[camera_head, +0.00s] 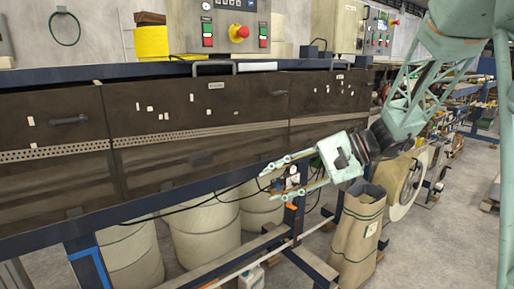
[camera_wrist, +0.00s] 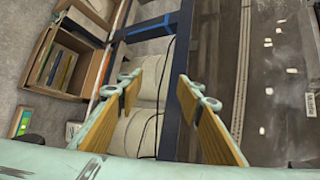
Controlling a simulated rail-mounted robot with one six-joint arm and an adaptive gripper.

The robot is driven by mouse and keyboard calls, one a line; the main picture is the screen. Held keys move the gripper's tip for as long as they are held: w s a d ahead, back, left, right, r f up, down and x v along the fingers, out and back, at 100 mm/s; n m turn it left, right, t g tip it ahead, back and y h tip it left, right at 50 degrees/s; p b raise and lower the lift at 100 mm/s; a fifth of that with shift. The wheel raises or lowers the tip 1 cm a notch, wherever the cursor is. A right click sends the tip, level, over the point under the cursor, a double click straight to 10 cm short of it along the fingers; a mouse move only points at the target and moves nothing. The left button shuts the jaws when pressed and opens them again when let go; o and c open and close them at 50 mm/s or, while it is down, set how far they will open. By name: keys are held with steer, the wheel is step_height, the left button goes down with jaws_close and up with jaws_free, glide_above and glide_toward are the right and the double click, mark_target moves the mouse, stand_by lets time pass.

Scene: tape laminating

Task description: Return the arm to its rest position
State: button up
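My gripper (camera_head: 292,176) is in front of the dark cabinet panels in the head view, pointing left. Its two pale green fingers are spread apart with nothing between them. In the wrist view my gripper (camera_wrist: 158,100) shows two fingers with wooden-looking inner pads, also apart and empty. My pale green lattice arm comes in from the upper right of the head view and bends down to the gripper.
A long machine with dark panels (camera_head: 200,135) and a blue frame runs along the left. Pale drums (camera_head: 205,232) stand under it. A brown paper sack (camera_head: 357,235) stands below my gripper. A white reel (camera_head: 407,188) is behind it. Grey floor (camera_head: 440,240) is clear at right.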

steer(key=s+d+r+n+g+h, duration=0.1)
steer(key=s+r+n+h, duration=0.15)
steer(key=s, duration=0.95)
steer(key=s+d+r+n+g+h, duration=0.1)
steer(key=s+h, duration=0.2)
steer(key=s, duration=0.8)
steer(key=s+d+n+t+h, duration=0.1)
steer(key=s+d+h, duration=0.2)
steer(key=s+d, duration=0.4)
steer(key=s+d+r+n+t+h, duration=0.1)
steer(key=s+d+n+t+h, duration=0.1)
steer(key=s+d, duration=0.5)
steer(key=shift+s+h, duration=0.75)
steer(key=shift+s, duration=1.85)
steer(key=c, duration=0.4)
